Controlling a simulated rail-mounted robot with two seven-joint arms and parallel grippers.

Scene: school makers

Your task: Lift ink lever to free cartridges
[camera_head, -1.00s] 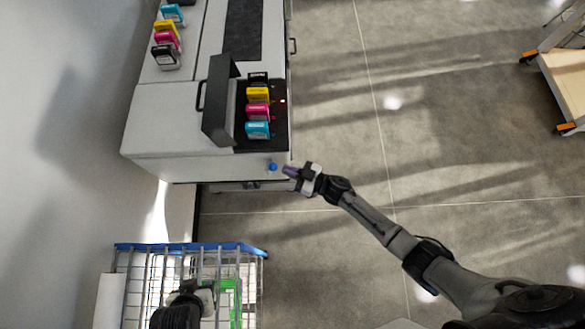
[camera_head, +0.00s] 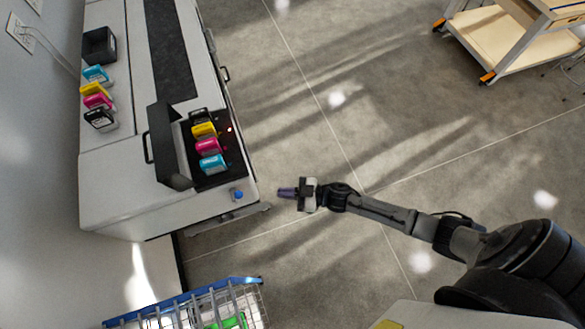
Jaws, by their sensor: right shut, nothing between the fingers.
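The blue-tipped ink lever (camera_head: 238,194) sits at the front right corner of the white printer (camera_head: 118,196). Several cartridges stand in the open dark bay: black (camera_head: 199,115), yellow (camera_head: 203,130), magenta (camera_head: 207,147) and cyan (camera_head: 212,163). The bay's dark cover (camera_head: 164,145) stands raised on their left. My left gripper is not in view.
More cartridges (camera_head: 97,97) and a black tray (camera_head: 100,45) sit on the printer top at the back left. A wire basket (camera_head: 185,300) with a blue rim stands at the bottom left. A wooden cart (camera_head: 515,50) stands at the top right. The floor between is clear.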

